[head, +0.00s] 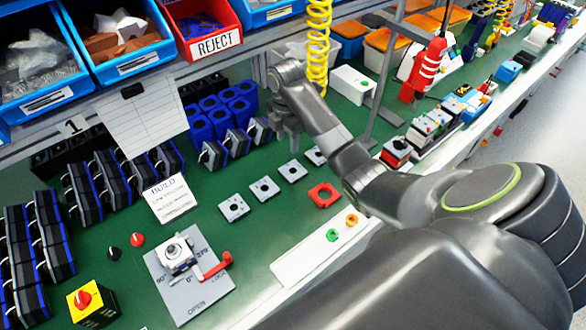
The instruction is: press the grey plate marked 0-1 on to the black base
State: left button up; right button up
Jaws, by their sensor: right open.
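Several small grey square plates lie in a row on the green bench; their marks are too small to read. The nearest is a grey plate (233,207), with others behind it (264,189). My right gripper (292,143) is open, pointing down beside the black bases near the far plates. My left gripper is out of view.
A red square plate (324,195) lies right of the row. A yellow-and-black switch box (93,303) and red and black knobs (137,240) are at the front left. Racks of black modules (84,192) fill the left. Blue bins (130,45) and a yellow coiled hose (318,45) are above.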

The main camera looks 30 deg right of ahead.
jog(key=b, duration=0.4)
send_over(288, 165)
notch_tip(288, 165, down, 5)
jog(key=shift+a, duration=0.1)
jog(key=shift+f+p, duration=0.5)
jog(key=shift+f, duration=2.1)
grip_shut()
jog(key=shift+s, duration=0.1)
